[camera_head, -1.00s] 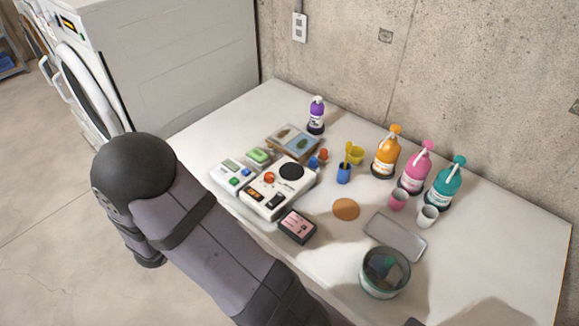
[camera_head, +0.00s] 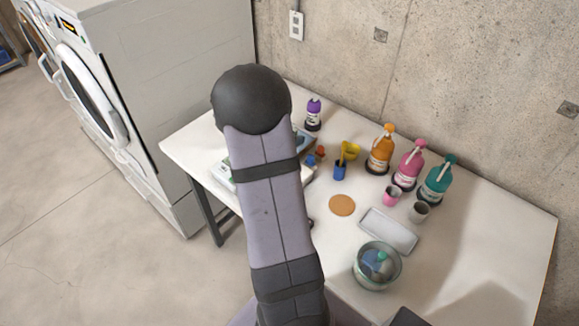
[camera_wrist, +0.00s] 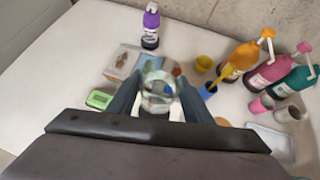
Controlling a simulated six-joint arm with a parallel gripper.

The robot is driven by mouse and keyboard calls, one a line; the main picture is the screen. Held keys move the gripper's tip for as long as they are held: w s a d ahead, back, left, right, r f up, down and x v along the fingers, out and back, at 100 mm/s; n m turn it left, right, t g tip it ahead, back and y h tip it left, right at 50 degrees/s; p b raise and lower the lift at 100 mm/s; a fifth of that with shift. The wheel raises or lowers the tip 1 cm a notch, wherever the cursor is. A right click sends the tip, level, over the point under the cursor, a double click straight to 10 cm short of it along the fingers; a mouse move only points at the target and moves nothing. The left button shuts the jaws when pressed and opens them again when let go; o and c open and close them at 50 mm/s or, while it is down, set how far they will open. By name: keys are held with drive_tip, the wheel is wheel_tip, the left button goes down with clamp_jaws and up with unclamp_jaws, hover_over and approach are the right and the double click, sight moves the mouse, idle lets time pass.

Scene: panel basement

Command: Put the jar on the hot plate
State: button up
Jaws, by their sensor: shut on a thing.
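In the wrist view, my gripper (camera_wrist: 159,97) is shut on a clear glass jar (camera_wrist: 158,88), with a dark finger on each side of it. The jar is upright as far as I can tell, and things behind show through it. In the head view, my arm hides the gripper and the jar. The hot plate is a white unit with a round black plate, seen whole only in the earlier head view. Now my arm covers most of it, and a white edge (camera_head: 306,177) shows to the right of the arm. I cannot make out its plate in the wrist view.
A green timer (camera_wrist: 100,99) and a picture card (camera_wrist: 123,60) lie left of the jar. A purple bottle (camera_wrist: 150,26) stands behind. A blue cup (camera_head: 340,171), a cork disc (camera_head: 342,205), a tray (camera_head: 388,231), a glass bowl (camera_head: 359,274) and several bottles stand right.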

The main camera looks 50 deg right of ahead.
drive_tip(key=shift+s+d+r, duration=0.1)
drive_tip(key=shift+d, duration=0.1)
drive_tip(key=shift+f+p, duration=0.6)
drive_tip(key=shift+f, duration=4.4)
drive_tip(key=shift+f, duration=0.2)
drive_tip(key=o, duration=1.2)
drive_tip(key=shift+r, duration=0.1)
drive_tip(key=shift+r, duration=0.15)
drive_tip(key=shift+a+r+b, duration=0.3)
drive_tip(key=shift+a, duration=0.25)
drive_tip(key=b+v, duration=0.2)
drive_tip(key=v, duration=0.8)
drive_tip(key=shift+s+a+r, duration=0.15)
drive_tip(key=shift+a+r, duration=0.1)
drive_tip(key=shift+a, duration=0.05)
